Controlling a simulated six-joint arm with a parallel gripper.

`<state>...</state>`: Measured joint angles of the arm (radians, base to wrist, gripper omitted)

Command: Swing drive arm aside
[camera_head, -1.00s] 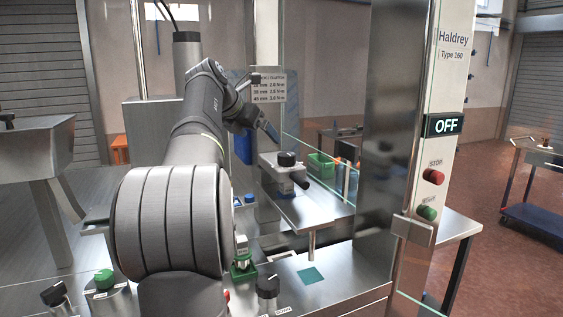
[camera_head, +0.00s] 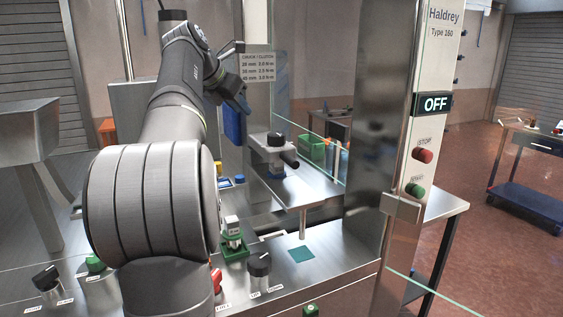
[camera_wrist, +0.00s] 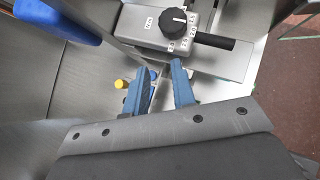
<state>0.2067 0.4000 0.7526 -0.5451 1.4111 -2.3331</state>
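The drive arm appears to be the flat metal arm (camera_head: 305,187) with a vertical spindle under it. It carries a grey block with a black dial (camera_head: 275,140) and a black handle (camera_head: 290,159). My gripper (camera_head: 244,106) is left of and above the block in the head view, apart from the handle. In the wrist view my gripper (camera_wrist: 160,70) has its two blue fingers spread with a gap between them. The dial (camera_wrist: 175,22) and the black handle (camera_wrist: 214,42) lie beyond the fingertips, the handle to the right. The gripper seems to hold nothing.
A tall steel column (camera_head: 375,115) and a glass panel (camera_head: 310,150) stand to the right. A switch panel reads OFF (camera_head: 436,103).

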